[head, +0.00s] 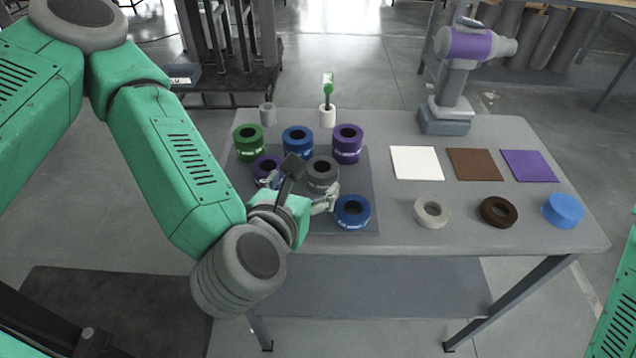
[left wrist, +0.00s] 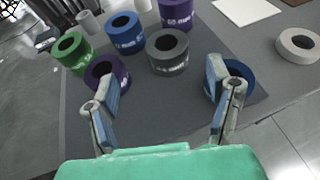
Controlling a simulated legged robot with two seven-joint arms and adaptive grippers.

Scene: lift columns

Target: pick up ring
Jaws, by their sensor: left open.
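Several rings sit on a dark mat (head: 362,172) on the table: a green ring (head: 247,152), a blue ring (head: 298,152), a tall purple ring (head: 347,154), a smaller purple ring (head: 257,174), a grey ring (head: 323,184) and a front blue ring (head: 353,222). My left gripper (head: 299,190) is open and empty over the front of the mat. In the left wrist view the grey ring (left wrist: 170,65) is ahead, between the fingers (left wrist: 162,92). The left finger partly hides the small purple ring; the right finger partly hides the front blue ring (left wrist: 245,72).
At the right are a white ring (head: 432,222), a brown ring (head: 511,222) and a blue cylinder (head: 563,213), below three flat squares (head: 475,165). A purple-and-grey device (head: 452,90) stands at the back. White and grey cylinders stand behind the rings.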

